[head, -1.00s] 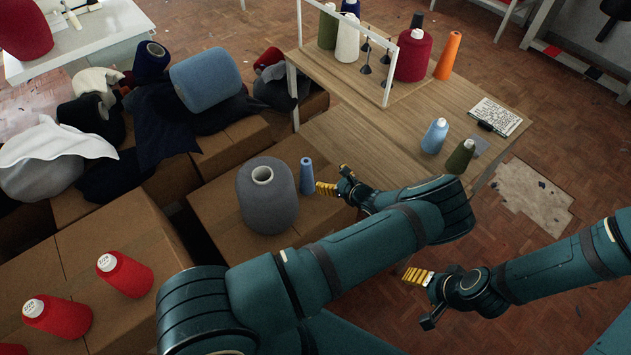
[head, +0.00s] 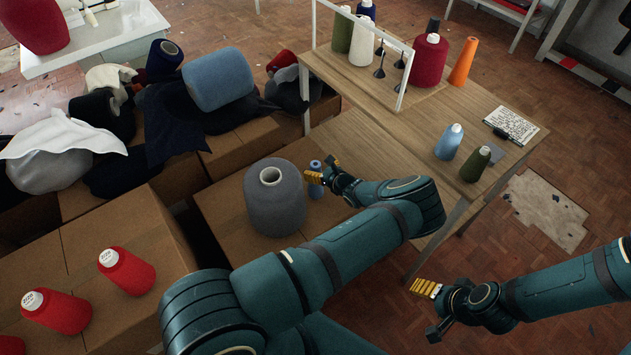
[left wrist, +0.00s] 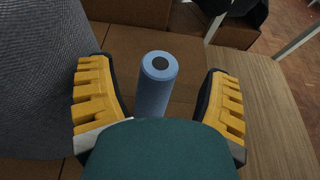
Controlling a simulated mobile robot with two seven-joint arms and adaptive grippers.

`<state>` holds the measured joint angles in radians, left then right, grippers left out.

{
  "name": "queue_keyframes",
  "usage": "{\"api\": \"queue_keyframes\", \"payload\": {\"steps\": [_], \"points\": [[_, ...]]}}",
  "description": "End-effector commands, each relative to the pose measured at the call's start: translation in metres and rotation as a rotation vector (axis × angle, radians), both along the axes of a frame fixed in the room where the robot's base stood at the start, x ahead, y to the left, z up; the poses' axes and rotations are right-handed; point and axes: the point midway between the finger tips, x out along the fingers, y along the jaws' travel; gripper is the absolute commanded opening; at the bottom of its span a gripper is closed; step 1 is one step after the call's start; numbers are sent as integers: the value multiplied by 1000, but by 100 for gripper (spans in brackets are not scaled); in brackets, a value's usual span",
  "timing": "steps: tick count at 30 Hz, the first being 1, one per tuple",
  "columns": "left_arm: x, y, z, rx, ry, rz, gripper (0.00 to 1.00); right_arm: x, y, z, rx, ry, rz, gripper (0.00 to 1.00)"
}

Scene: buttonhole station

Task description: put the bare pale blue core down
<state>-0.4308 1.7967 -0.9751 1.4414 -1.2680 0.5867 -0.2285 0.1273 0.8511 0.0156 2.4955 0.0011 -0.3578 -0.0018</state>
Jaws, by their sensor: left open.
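The bare pale blue core (head: 317,191) stands upright on a cardboard box, close to the right of a large grey cone (head: 272,203). My left gripper (head: 325,169) is open at the core, and its yellow finger hides part of it in the head view. In the left wrist view the core (left wrist: 157,85) stands between the two spread yellow fingers (left wrist: 160,103), with a gap on each side; its lower end is hidden by my gripper body. My right gripper (head: 430,309) is open and empty over the floor at the lower right.
The cardboard box (head: 222,196) has bare room in front of the grey cone. A wooden table (head: 360,138) with a white frame, several cones and a clipboard (head: 511,125) stands to the right. Dark cloth and a blue cone (head: 213,80) lie behind.

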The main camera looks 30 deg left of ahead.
Motion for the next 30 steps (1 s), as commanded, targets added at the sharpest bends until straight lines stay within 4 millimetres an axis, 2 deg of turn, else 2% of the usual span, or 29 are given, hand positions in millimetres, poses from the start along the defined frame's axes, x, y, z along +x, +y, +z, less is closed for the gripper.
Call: {"api": "queue_keyframes", "payload": {"steps": [4,11,12,17,18,20,21,26,30], "points": [[7,18,-9,0,-1,0,78,1,0,-8,0,-3,-1,69],[9,20,-8,-1,-2,-2,78,2,0,-7,0,-4,-1,69],[9,20,-8,-1,-2,-2,75,2,0,-7,0,-4,-1,69],[9,20,-8,-1,-2,-2,19,1,0,-7,0,-4,-1,69],[9,20,-8,-1,-2,-2,15,1,0,-7,0,-4,-1,69],[8,20,-8,-1,-2,-2,15,1,0,-7,0,-4,-1,69],[9,20,-8,-1,-2,-2,11,1,0,-7,0,-4,-1,69],[9,20,-8,0,-1,-1,10,1,0,-7,0,-3,-1,69],[9,20,2,0,-3,-1,10,1,0,-3,0,-2,-1,69]]}}
